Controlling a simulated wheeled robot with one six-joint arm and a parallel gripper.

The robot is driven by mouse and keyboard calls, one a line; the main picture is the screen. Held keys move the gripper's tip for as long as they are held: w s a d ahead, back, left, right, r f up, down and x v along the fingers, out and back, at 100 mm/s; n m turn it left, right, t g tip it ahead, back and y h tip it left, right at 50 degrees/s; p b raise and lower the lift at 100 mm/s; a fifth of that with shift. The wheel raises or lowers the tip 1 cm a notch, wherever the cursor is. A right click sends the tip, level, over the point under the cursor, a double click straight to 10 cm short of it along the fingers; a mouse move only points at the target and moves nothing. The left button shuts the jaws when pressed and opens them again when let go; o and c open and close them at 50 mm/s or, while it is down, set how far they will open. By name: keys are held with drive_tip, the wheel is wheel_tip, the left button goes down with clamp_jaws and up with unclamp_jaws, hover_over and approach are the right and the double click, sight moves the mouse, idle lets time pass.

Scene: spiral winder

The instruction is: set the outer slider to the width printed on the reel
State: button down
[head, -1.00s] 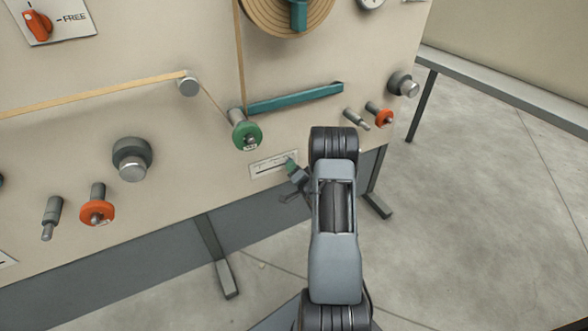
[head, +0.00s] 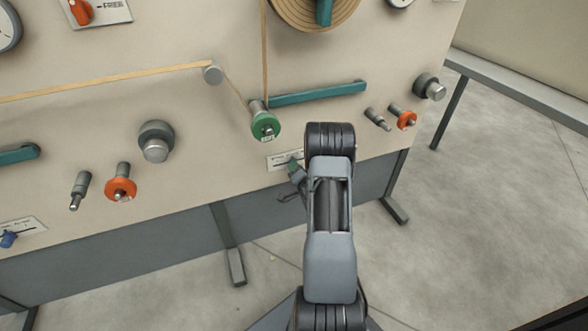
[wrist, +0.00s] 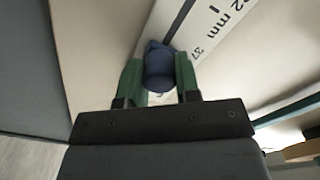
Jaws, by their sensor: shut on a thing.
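The outer slider's blue knob (wrist: 159,68) sits between the green fingers of my gripper (wrist: 158,80) in the wrist view. My gripper is shut on it. In the head view my gripper (head: 294,166) is at the white scale plate (head: 277,162), and the knob is hidden there. In the wrist view the plate (wrist: 185,20) shows "37" and part of a "2 mm" marking beside the knob; I cannot read the set width. The green reel (head: 265,127) is on the panel above the plate. A small label shows on it, too small to read.
A dark knob (head: 155,141) and another orange-collared spindle (head: 120,189) are to the left. Another blue slider (head: 8,239) is at the far left. Open floor lies right.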

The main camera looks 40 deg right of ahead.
drive_tip(key=c, duration=0.8)
unclamp_jaws()
drive_tip(key=p+v, duration=0.2)
drive_tip(key=v, duration=1.2)
drive_tip(key=shift+a, duration=0.1)
